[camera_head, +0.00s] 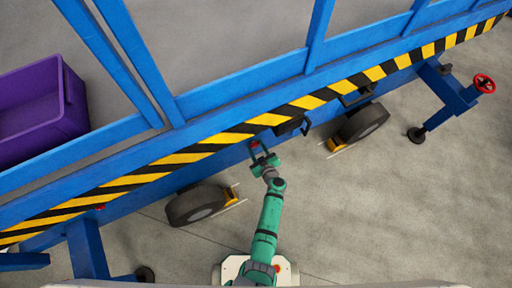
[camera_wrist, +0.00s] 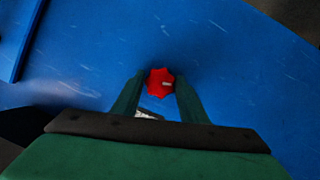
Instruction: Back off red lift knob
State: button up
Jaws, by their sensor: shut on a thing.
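The red lift knob (camera_wrist: 160,82) has a lobed rim and a small pale mark, and sits against a scratched blue panel (camera_wrist: 230,65). My gripper (camera_wrist: 160,88) has one finger on each side of the knob and is shut on it. In the head view my gripper (camera_head: 263,153) reaches the side of the blue frame (camera_head: 225,160), below the striped edge. The knob is too small there to make out clearly between the fingers.
Yellow-black striping (camera_head: 215,145) runs along the blue frame. Wheels (camera_head: 195,205) (camera_head: 363,123) with yellow chocks stand on either side of my arm. A red handwheel (camera_head: 484,83) is on an outrigger at the right. A purple bin (camera_head: 40,120) stands at left. Concrete floor at lower right is clear.

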jog(key=n+t+h, duration=0.1)
jog(key=n, duration=0.1)
jog(key=n+t+h, duration=0.1)
jog(key=n, duration=0.1)
jog(key=shift+s+f, duration=0.15)
jog(key=shift+s, duration=0.05)
jog(key=shift+f+n+t+h, duration=0.1)
jog(key=shift+n+t+h, duration=0.3)
jog(key=shift+n, duration=0.6)
jog(key=shift+f+n+t+h, duration=0.1)
jog(key=shift+n+t+h, duration=0.3)
jog(key=shift+n, duration=0.6)
jog(key=shift+n+t, duration=0.3)
jog(key=shift+a+r, duration=0.1)
jog(key=shift+w, duration=0.1)
jog(key=o, duration=1)
jog(key=shift+a+n, duration=0.1)
jog(key=shift+n, duration=0.2)
jog(key=s+r, duration=0.1)
jog(key=s, duration=0.9)
jog(key=shift+s+d, duration=0.4)
jog(key=shift+d, duration=0.05)
